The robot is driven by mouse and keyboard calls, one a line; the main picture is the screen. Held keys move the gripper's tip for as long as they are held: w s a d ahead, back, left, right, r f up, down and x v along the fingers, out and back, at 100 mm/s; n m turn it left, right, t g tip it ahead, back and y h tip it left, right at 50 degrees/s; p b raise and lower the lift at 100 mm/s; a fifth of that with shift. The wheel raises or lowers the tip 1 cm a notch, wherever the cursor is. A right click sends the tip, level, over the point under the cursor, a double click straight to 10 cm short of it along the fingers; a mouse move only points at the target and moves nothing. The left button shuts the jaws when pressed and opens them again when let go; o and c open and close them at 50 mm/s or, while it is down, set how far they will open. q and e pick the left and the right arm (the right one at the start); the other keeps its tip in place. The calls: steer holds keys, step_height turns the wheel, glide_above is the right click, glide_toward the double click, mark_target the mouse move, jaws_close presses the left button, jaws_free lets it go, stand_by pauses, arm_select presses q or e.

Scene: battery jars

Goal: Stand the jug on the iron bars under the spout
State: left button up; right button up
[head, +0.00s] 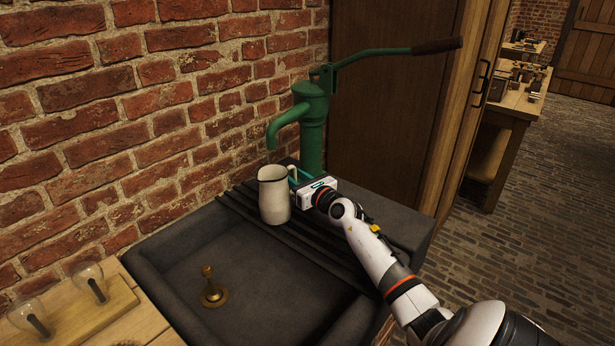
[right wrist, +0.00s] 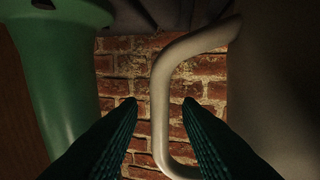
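The cream jug (head: 274,196) stands upright on the dark iron bars (head: 325,243) across the back of the sink, below the mouth of the green pump's spout (head: 285,122). Its dark-rimmed mouth faces up. My right gripper (head: 296,178) is at the jug's right, by its handle. In the right wrist view, the two dark fingers (right wrist: 160,104) are apart, and the handle (right wrist: 160,88) shows between their tips with gaps on both sides. The jug's body (right wrist: 285,80) fills the right of that view. The jug hides part of the bars. My left gripper is not in view.
The pump body (head: 313,130) rises close behind my right gripper, with its lever (head: 385,52) reaching right. A brass piece (head: 212,290) stands in the stone sink basin (head: 270,290), otherwise empty. Glass bulbs (head: 90,280) sit on wood at lower left. A brick wall is behind.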

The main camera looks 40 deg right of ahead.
steer(key=s, duration=0.3)
steer(key=s+a, duration=0.1)
steer(key=s, duration=0.7)
steer(key=shift+s+a, duration=0.2)
steer(key=shift+s, duration=0.05)
steer(key=shift+p, duration=0.3)
